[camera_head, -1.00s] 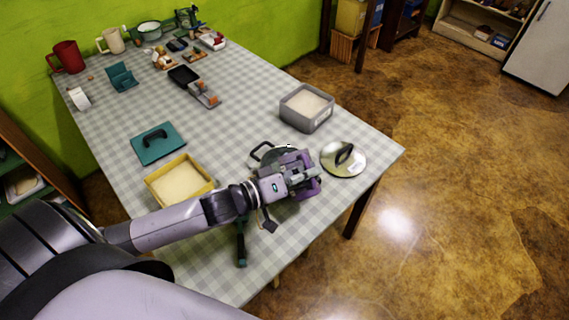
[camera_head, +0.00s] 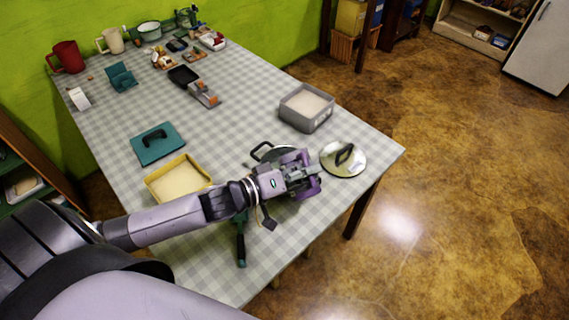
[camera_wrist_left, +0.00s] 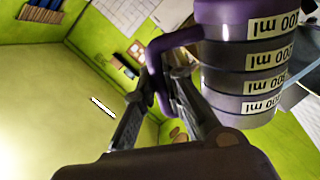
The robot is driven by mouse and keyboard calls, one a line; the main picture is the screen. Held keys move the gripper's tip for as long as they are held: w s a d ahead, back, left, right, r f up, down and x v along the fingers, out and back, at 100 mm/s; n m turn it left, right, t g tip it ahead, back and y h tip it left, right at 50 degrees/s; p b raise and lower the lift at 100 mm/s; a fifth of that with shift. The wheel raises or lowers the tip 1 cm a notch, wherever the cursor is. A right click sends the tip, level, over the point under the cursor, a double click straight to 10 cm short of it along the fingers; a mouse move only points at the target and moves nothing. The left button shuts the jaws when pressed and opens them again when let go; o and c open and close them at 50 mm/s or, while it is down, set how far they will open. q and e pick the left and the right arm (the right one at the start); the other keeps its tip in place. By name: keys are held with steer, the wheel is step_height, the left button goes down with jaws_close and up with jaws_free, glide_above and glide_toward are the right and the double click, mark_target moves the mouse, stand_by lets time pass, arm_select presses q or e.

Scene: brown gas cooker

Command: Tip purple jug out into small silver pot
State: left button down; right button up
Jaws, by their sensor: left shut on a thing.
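The purple jug (camera_wrist_left: 245,60) fills the upper right of the left wrist view, with dark bands and white measure labels that read upside down there. My left gripper (camera_wrist_left: 165,80) is shut on its purple handle. In the head view the jug (camera_head: 312,187) is mostly hidden by my left gripper (camera_head: 305,175). The small silver pot (camera_head: 266,156) stands on the table, just behind and partly under the gripper. Its dark loop handle and part of its rim show; its inside is hidden. I cannot tell whether anything leaves the jug. My right gripper is not in view.
A silver lid (camera_head: 350,165) lies right of the gripper, near the table edge. A grey box (camera_head: 306,122) stands behind. A yellow tray (camera_head: 150,185), a teal board (camera_head: 145,155) and a green-handled tool (camera_head: 241,248) lie to the left and front. The table's middle is mostly clear.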

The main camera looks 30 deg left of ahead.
mark_target(297, 155)
arm_select(q)
steer(key=shift+w+a+n+b, duration=0.6)
steer(key=shift+w+a+n, duration=0.1)
steer(key=shift+n, duration=0.4)
stand_by(1.7)
steer(key=shift+w+a+r+n+g+p, duration=0.1)
steer(key=shift+w+a+n+g+p, duration=0.2)
steer(key=shift+w+a+n+p, duration=0.25)
steer(key=shift+a, duration=0.15)
steer(key=shift+w+a+f+n+h, duration=0.2)
steer(key=shift+w+a+n+h, duration=0.15)
steer(key=shift+w+a, duration=0.25)
steer(key=shift+a+p, duration=0.15)
steer(key=shift+p, duration=0.15)
